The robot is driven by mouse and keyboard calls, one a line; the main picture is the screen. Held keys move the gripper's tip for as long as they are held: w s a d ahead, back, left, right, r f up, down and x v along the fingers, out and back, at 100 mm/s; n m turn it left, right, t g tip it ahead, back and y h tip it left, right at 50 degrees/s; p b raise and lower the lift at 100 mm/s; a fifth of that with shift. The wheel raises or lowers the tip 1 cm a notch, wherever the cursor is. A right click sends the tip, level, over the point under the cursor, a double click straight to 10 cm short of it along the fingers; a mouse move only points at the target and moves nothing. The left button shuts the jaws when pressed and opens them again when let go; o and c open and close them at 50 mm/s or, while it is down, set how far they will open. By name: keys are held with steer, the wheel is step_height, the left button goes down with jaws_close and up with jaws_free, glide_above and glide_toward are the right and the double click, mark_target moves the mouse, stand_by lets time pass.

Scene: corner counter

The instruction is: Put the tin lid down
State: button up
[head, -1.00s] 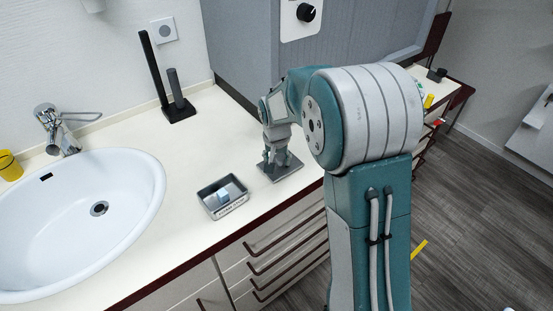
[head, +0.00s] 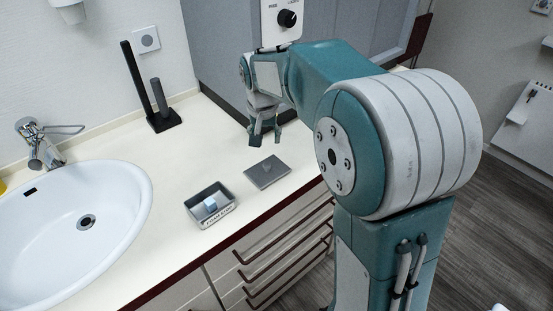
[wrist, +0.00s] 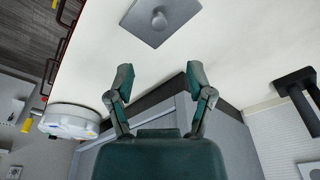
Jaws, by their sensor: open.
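The tin lid (head: 267,173) is a flat grey square plate with a small knob. It lies flat on the cream counter, to the right of the open tin (head: 210,206), which has a label on its front and a pale blue block (head: 210,204) inside. My gripper (head: 264,139) is open and empty, above the counter and behind the lid, apart from it. In the wrist view the lid (wrist: 160,20) shows at the top with its round knob, beyond my two spread fingers (wrist: 157,80).
A white sink (head: 75,235) with a chrome tap (head: 38,150) is at the left. A black stand with two upright posts (head: 160,118) is at the back. A grey cabinet (head: 225,60) rises behind my gripper. Drawers with handles (head: 285,245) lie below the counter's front edge.

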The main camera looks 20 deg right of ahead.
steer(key=s+r+n+t, duration=0.2)
steer(key=s, duration=1.1)
steer(key=s+r+n+t, duration=0.1)
steer(key=s+r+n, duration=0.1)
steer(key=s, duration=1.1)
steer(key=shift+d+r+t+y, duration=0.2)
steer(key=shift+r+t+y, duration=0.1)
steer(key=shift+r+t, duration=0.1)
steer(key=shift+c, duration=0.7)
